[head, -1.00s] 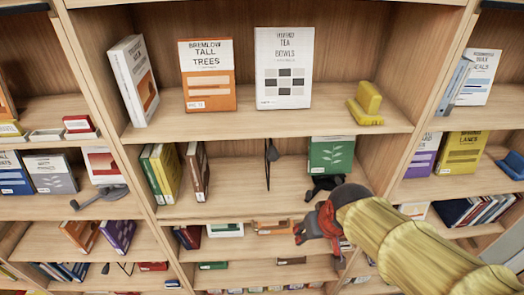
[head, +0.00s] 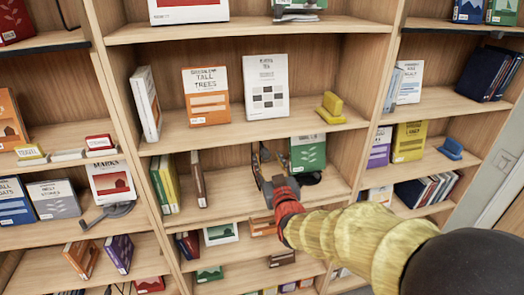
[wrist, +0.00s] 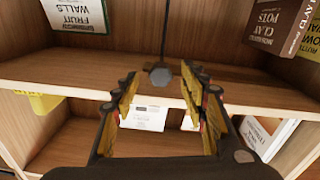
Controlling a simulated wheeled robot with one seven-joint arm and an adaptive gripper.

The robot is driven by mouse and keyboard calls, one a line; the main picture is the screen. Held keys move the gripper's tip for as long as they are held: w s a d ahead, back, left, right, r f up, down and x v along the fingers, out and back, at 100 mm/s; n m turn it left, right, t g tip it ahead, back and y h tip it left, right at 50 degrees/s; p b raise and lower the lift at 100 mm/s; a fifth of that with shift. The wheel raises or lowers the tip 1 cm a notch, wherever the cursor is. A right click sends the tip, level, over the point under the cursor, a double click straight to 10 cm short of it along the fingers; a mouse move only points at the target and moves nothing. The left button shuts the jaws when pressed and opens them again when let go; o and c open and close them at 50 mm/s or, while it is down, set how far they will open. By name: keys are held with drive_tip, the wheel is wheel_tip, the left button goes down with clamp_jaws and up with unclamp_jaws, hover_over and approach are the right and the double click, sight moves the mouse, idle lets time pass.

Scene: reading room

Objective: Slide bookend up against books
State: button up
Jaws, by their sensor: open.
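The bookend is a thin dark upright with a six-sided grey head (wrist: 160,76); in the wrist view, which is upside down, it stands on the middle shelf of the centre bay. In the head view my gripper hides most of it. My gripper (head: 268,157) is open, its fingers pointing into that shelf. In the wrist view the fingertips of my gripper (wrist: 160,84) lie either side of the head; I cannot tell if they touch it. A brown book (head: 198,180) ends the left row, apart from the bookend. It also shows in the wrist view (wrist: 276,25).
A green book (head: 308,152) stands to the right of my gripper. The upper shelf (head: 240,135) is close above, with a yellow bookend (head: 332,108) on it. The shelf is bare between the brown book and my gripper.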

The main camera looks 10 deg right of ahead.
sight(263, 146)
drive_tip(key=shift+w+a+r, duration=0.15)
drive_tip(key=shift+w+r, duration=0.05)
drive_tip(key=shift+w, duration=0.35)
drive_tip(key=w, duration=0.6)
drive_tip(key=shift+w, duration=0.2)
drive_tip(key=shift+c, duration=1.3)
clamp_jaws()
